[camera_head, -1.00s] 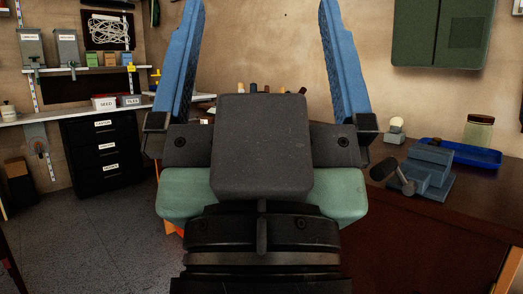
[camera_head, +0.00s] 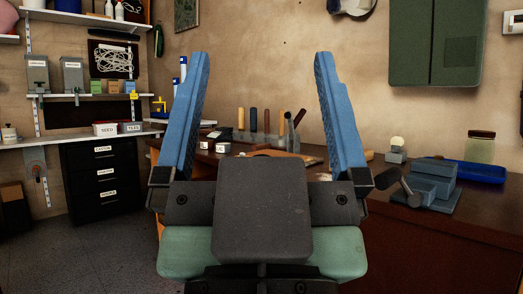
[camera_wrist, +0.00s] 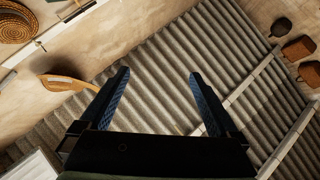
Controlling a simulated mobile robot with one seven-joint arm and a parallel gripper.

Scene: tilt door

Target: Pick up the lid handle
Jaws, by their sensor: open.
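My gripper (camera_head: 262,60) is in the middle of the head view, its two blue fingers wide apart and pointing up, with nothing between them. In the wrist view my gripper (camera_wrist: 160,75) is also open and empty, facing the corrugated ceiling. I cannot make out a lid handle for certain in either view. A green wall cabinet (camera_head: 430,45) with a darker panel hangs at the upper right, well apart from the fingers. A blue-grey block with a dark-knobbed lever (camera_head: 435,180) sits on the bench, right of my gripper.
The brown bench (camera_head: 470,225) runs along the right and behind my gripper. It holds a blue tray (camera_head: 480,172), a jar (camera_head: 480,148) and a rack of upright tools (camera_head: 265,140). Black drawers (camera_head: 103,180) stand at left; the floor (camera_head: 80,250) before them is clear.

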